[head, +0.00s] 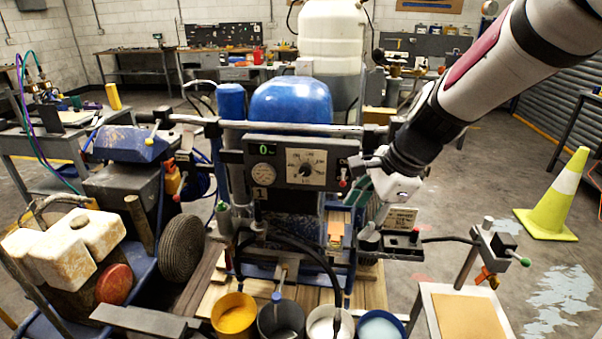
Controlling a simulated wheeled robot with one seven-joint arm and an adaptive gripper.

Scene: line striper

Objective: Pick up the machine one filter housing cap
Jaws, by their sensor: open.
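Machine one is the line striper with a grey control panel (292,163), a "1" label below its left side and a blue rounded top (291,101). My arm comes in from the upper right. My gripper (369,232) points down at the machine's right side, beside the panel, with its jaws open. I cannot clearly tell which part is the filter housing cap. The area just below and behind my gripper is small and partly hidden by it. A blue upright cylinder (231,102) stands left of the blue top. I see nothing held in the jaws.
A yellow bucket (234,316), a dark bucket, a white bucket and a blue-rimmed bucket (380,326) stand in front. A small box with a cable (401,243) sits right of my gripper. A stand with a tan top (466,316) and a cone (556,200) are farther right. Open floor lies between.

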